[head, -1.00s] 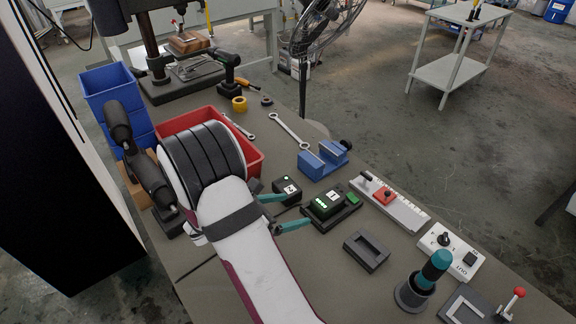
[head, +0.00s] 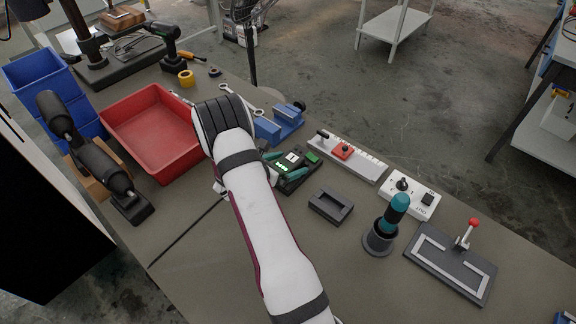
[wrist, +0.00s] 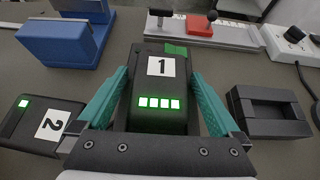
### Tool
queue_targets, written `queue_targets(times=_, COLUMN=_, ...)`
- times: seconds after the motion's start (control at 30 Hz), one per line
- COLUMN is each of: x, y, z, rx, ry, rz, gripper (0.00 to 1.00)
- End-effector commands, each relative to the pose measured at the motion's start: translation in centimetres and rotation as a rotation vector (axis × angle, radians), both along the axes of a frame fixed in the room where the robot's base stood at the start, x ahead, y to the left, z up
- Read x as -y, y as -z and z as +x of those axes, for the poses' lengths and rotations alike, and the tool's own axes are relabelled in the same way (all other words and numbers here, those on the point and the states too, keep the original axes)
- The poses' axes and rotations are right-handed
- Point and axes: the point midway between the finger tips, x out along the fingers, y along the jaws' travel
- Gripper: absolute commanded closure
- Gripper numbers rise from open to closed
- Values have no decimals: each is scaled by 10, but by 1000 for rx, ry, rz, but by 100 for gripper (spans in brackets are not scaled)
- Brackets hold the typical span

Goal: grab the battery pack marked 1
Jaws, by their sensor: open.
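The battery pack marked 1 (wrist: 160,85) is black with a white label and several lit green bars. In the wrist view it stands between the two teal fingers of my gripper (wrist: 160,98), which are open with one finger on each side of it. I cannot tell whether either finger touches it. In the head view the pack (head: 291,159) is partly hidden by my gripper (head: 283,164). The battery pack marked 2 (wrist: 42,124) lies to the left in the wrist view, with one green light; my arm hides it in the head view.
A blue vise (wrist: 65,40) is beyond pack 2. An empty dark holder (wrist: 268,112) lies right of pack 1. A strip with a red switch (head: 347,157) is behind. A red bin (head: 152,130) is at left.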

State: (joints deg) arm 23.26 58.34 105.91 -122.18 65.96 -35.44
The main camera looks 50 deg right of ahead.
Motion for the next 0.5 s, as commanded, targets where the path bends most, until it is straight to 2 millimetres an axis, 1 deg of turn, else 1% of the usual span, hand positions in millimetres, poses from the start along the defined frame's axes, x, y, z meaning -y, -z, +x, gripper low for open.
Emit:
queue_targets(times=0.03, x=0, y=0, z=0, rx=0, ry=0, rz=0, gripper=4)
queue_targets(times=0.07, x=0, y=0, z=0, rx=0, ry=0, rz=0, gripper=9)
queue_targets(times=0.1, x=0, y=0, z=0, rx=0, ry=0, rz=0, gripper=16)
queue_targets(times=0.27, x=0, y=0, z=0, rx=0, ry=0, rz=0, gripper=45)
queue_targets(times=0.3, x=0, y=0, z=0, rx=0, ry=0, rz=0, gripper=52)
queue_targets(times=0.37, x=-1, y=0, z=0, rx=0, ry=0, rz=0, gripper=63)
queue_targets(times=0.5, x=-1, y=0, z=0, rx=0, ry=0, rz=0, gripper=88)
